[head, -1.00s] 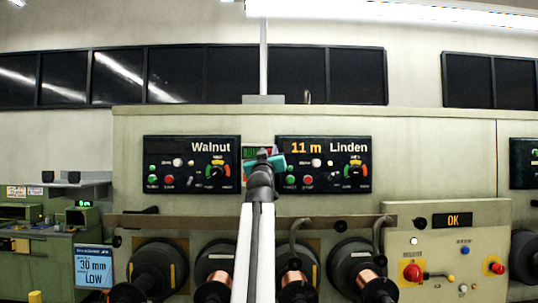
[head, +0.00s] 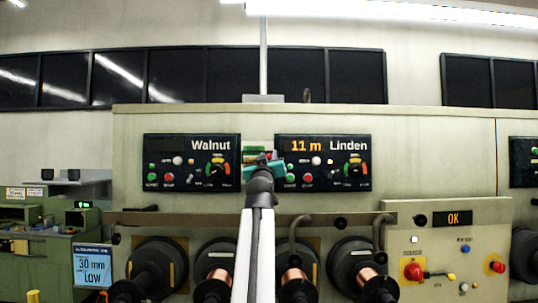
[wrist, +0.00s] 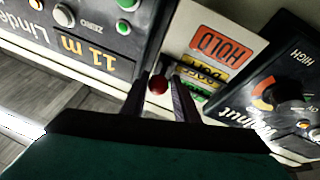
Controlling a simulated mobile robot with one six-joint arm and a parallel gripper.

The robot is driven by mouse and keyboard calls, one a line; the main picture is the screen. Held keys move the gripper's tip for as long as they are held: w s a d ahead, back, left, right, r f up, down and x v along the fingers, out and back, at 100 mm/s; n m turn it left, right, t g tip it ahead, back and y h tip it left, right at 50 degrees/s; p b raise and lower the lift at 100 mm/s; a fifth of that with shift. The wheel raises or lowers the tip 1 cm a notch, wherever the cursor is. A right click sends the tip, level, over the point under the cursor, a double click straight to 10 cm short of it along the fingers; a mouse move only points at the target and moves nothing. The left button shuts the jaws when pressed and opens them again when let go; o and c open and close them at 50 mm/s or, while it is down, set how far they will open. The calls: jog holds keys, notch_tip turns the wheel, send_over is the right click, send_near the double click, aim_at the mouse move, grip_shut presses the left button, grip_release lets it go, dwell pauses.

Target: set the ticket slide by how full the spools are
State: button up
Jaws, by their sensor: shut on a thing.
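The ticket slide (wrist: 200,68) is a pale plate between the Walnut and Linden panels. In the head view my gripper (head: 266,163) covers part of the slide. Several spools (head: 296,280) with copper wire sit low on the machine, partly behind my arm. A blue sign (head: 93,266) reads 30 mm LOW.
The Walnut panel (head: 192,163) is left of the slide and shows no lit number. The Linden panel (head: 323,163) shows 11 m. Both have buttons and a dial close to my gripper. A control box (head: 440,245) at the right reads OK.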

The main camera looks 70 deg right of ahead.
jog(key=shift+s+f+b, duration=0.15)
jog(key=shift+f+b, duration=0.55)
jog(key=shift+f, duration=0.35)
jog(key=o, duration=1.1)
jog(key=shift+s+r, duration=0.1)
jog(key=shift+s, duration=0.05)
jog(key=shift+o, duration=0.2)
jog(key=b+v, duration=0.3)
jog(key=v, duration=1)
jog(key=shift+a+f, duration=0.25)
jog(key=shift+a, duration=0.1)
jog(key=shift+w, duration=0.2)
